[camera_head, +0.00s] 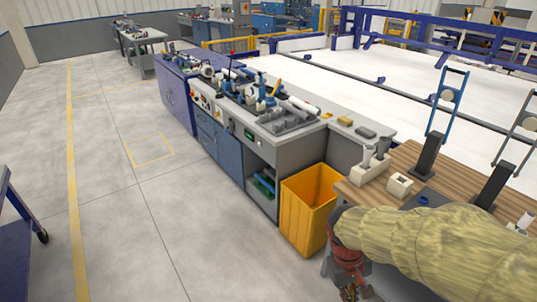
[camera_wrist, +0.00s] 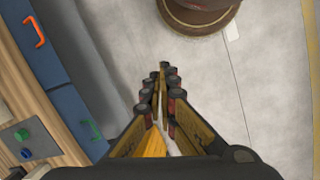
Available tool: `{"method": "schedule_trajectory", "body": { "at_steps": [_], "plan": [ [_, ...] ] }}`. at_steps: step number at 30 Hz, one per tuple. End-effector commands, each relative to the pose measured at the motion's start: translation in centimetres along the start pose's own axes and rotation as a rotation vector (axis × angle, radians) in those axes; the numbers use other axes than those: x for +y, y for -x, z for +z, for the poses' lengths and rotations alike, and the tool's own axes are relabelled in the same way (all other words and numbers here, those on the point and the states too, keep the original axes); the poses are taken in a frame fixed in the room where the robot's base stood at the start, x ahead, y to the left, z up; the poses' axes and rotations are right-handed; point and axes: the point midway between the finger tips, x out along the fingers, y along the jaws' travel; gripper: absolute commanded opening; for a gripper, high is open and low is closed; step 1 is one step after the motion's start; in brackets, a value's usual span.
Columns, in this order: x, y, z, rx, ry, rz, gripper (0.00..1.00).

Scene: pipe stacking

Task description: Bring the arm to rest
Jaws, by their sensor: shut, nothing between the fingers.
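My gripper (camera_head: 350,292) hangs at the bottom edge of the head view, below my arm in its yellowish sleeve, and is partly cut off by the frame. In the wrist view my gripper (camera_wrist: 163,70) has its two dark, segmented fingers together, pointing away from the camera. No object shows between them, and grey floor lies beyond the tips. In the head view the gripper is beside the wooden-topped table and in front of the orange bin. My sleeve hides part of the table.
The wooden table (camera_head: 447,177) carries a white block (camera_head: 399,186), grey pipe pieces (camera_head: 376,160) and dark stands (camera_head: 427,155). The orange bin (camera_head: 306,212) stands beside the workbench (camera_head: 232,158). Blue drawers (camera_wrist: 78,118) show left in the wrist view. The floor (camera_head: 135,240) at left is clear.

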Motion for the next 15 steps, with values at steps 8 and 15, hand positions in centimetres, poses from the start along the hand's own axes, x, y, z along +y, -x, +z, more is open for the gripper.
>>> {"method": "schedule_trajectory", "body": {
  "at_steps": [8, 15],
  "plan": [
    [-2.0, 6.6, 3.2, 0.257, -0.171, -0.120, 0.00],
    [-2.0, 11.6, 6.2, 0.465, -0.249, -0.146, 0.00]
  ]
}}
